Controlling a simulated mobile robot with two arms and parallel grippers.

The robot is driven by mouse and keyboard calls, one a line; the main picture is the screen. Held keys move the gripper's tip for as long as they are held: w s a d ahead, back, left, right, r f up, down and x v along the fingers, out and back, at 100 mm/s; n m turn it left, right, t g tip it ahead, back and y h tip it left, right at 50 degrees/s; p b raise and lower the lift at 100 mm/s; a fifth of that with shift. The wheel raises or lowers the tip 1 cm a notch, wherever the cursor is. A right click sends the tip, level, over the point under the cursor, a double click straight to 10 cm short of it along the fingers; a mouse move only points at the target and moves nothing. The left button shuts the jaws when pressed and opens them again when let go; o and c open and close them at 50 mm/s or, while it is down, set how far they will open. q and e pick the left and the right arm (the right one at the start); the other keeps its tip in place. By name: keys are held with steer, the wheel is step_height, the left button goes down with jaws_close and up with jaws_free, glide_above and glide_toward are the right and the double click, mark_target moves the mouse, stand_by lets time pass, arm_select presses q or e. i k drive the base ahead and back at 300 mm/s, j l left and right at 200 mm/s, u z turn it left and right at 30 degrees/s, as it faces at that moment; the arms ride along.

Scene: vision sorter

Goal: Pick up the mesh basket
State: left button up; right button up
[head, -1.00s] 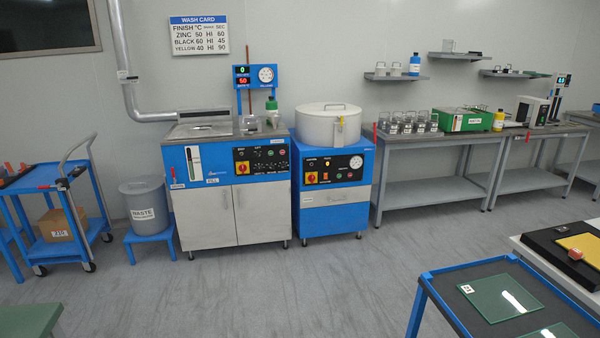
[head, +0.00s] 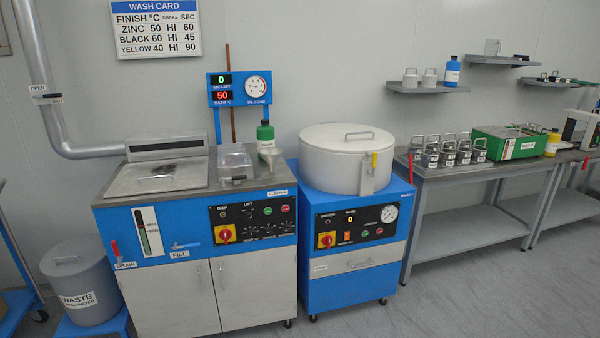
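No item is clear enough to be named a mesh basket for certain. A small pale, see-through box-like item (head: 235,160) sits on top of the blue washer (head: 195,222), beside a funnel and right of the washer's closed metal lid (head: 160,176). I cannot tell whether it is mesh. Several small pots with loop handles (head: 450,157) stand on the grey bench at right. Neither of my grippers shows in the head view.
A blue cabinet with a round lidded drum (head: 347,162) stands right of the washer. A waste bin (head: 82,291) on a blue stand is at lower left. A green-sided tray (head: 508,146) is on the grey bench (head: 480,171). Floor (head: 460,300) at lower right is clear.

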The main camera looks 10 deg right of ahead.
mark_target(446, 158)
steer(key=i+l+z, duration=0.15)
steer(key=i+z, duration=0.6)
steer(key=i, duration=0.15)
steer(key=i+j+z, duration=0.2)
steer(key=i+z, duration=0.15)
steer(key=i+l, duration=0.45)
steer(key=i, duration=0.15)
steer(key=i+l, duration=0.45)
steer(key=i, duration=0.2)
steer(key=i+l, duration=0.1)
steer(key=l, duration=0.25)
steer(key=i+l+u, duration=0.15)
steer(key=l, duration=0.15)
steer(key=i+l, duration=0.1)
steer(key=l, duration=0.25)
steer(key=i+l+u, duration=0.15)
steer(key=l, duration=0.2)
steer(key=k, duration=0.05)
